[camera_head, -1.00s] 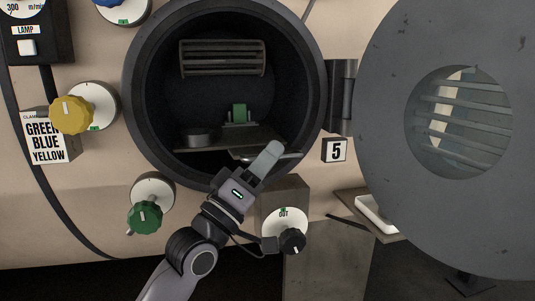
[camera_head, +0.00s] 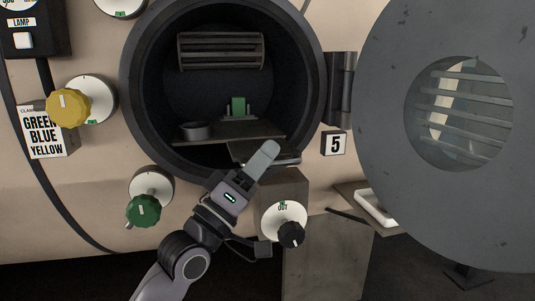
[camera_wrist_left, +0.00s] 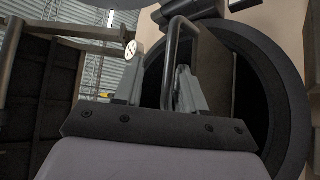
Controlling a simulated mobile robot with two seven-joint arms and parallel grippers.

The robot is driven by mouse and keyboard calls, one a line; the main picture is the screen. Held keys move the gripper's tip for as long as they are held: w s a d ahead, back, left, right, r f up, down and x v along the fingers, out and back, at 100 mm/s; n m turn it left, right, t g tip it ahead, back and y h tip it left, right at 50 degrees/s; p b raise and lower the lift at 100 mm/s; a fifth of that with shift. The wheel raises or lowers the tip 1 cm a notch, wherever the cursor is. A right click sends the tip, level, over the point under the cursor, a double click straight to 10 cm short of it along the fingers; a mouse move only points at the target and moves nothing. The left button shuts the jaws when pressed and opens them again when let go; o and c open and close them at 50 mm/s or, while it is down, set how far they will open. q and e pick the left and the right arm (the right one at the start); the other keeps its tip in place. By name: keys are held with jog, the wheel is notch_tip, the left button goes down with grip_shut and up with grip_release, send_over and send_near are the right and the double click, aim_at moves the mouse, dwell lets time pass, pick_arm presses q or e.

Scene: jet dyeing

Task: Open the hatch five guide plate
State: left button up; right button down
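Hatch five is an open round port (camera_head: 134,50), with its thick grey door (camera_head: 385,150) swung out to the right. Inside its lower part lies a dark flat plate (camera_head: 255,131). A second dark piece (camera_head: 240,148), apparently the guide plate, shows at the lower front edge, partly hidden by my left gripper (camera_head: 262,158). In the left wrist view a bent metal bar handle (camera_wrist_left: 170,62) rises between the gripper's two fingers (camera_wrist_left: 158,85). The fingers are apart, with a gap visible on the left of the bar. Contact on the right side is unclear. My right gripper is out of view.
A black-knobbed OUT dial (camera_head: 284,222) sits just below the gripper, a green knob (camera_head: 143,210) to the left. The number 5 sign (camera_head: 334,144) is by the hinge.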

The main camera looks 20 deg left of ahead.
pick_arm(q)
jog(key=v, duration=0.5)
jog(key=shift+s+a, duration=0.2)
jog(key=shift+s, duration=0.1)
jog(key=s+a+f+b, duration=0.4)
jog(key=f+b, duration=0.1)
jog(key=shift+s+f+b, duration=0.25)
jog(key=shift+s+b, duration=0.05)
dwell(0.6)
dwell(0.5)
